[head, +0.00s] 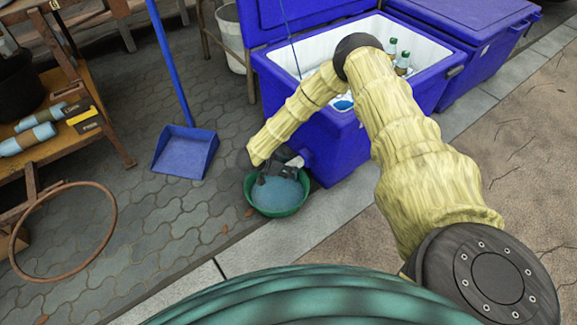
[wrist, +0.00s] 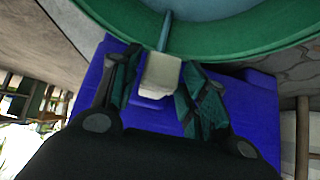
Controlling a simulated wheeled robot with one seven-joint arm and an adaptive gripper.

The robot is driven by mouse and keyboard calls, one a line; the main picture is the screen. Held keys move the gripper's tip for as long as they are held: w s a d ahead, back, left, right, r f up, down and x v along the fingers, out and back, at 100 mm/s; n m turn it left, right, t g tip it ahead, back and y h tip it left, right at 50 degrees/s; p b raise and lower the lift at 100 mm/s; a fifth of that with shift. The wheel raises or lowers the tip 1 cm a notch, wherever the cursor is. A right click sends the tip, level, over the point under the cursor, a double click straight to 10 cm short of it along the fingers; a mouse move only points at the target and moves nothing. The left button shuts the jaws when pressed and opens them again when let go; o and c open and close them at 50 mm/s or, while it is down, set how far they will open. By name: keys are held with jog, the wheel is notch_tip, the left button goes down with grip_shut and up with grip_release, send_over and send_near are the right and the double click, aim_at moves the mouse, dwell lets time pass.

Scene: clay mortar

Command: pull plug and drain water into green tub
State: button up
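The blue cooler (head: 341,150) stands with its lid up and holds bottles, ice and water. A pale drain spout (head: 294,163) sticks out low on its side. The green tub (head: 277,212) sits on the paving below it with bluish water (head: 281,195) inside. My gripper (head: 270,186) is just above the tub, beside the spout. In the wrist view, my fingers are apart on either side of the pale spout (wrist: 162,76), with a gap on the left. A thin bluish stream (wrist: 165,30) runs from the spout towards the tub (wrist: 245,40). I cannot make out a separate plug.
A blue dustpan (head: 185,150) with a long handle stands behind the tub. A rusty hoop (head: 108,232) and wooden shelving (head: 65,135) are at the left. A second blue cooler (head: 487,60) is at the right. The paving between hoop and tub is clear.

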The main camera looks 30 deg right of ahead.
jog(key=shift+d, duration=0.25)
jog(key=v, duration=1.2)
dwell(0.4)
jog(key=s+a+f+n+t+y, duration=0.25)
jog(key=s+a+f+n, duration=0.2)
jog(key=s, duration=0.25)
jog(key=s+a+f+n+t+y, duration=0.2)
jog(key=s+a+f+n+y, duration=0.1)
jog(key=s+a+n, duration=0.25)
jog(key=s+d+r+n+g+y, duration=0.1)
jog(key=s+r+n+g+y, duration=0.15)
jog(key=s, duration=1.05)
jog(key=s+r+n+g+y, duration=0.1)
jog(key=s+n+g, duration=0.25)
jog(key=s, duration=0.95)
notch_tip(320, 180, up, 37)
jog(key=p, duration=3.8)
jog(key=shift+r+n+t, duration=0.2)
jog(key=shift+n+t, duration=0.1)
jog(key=shift+t, duration=0.05)
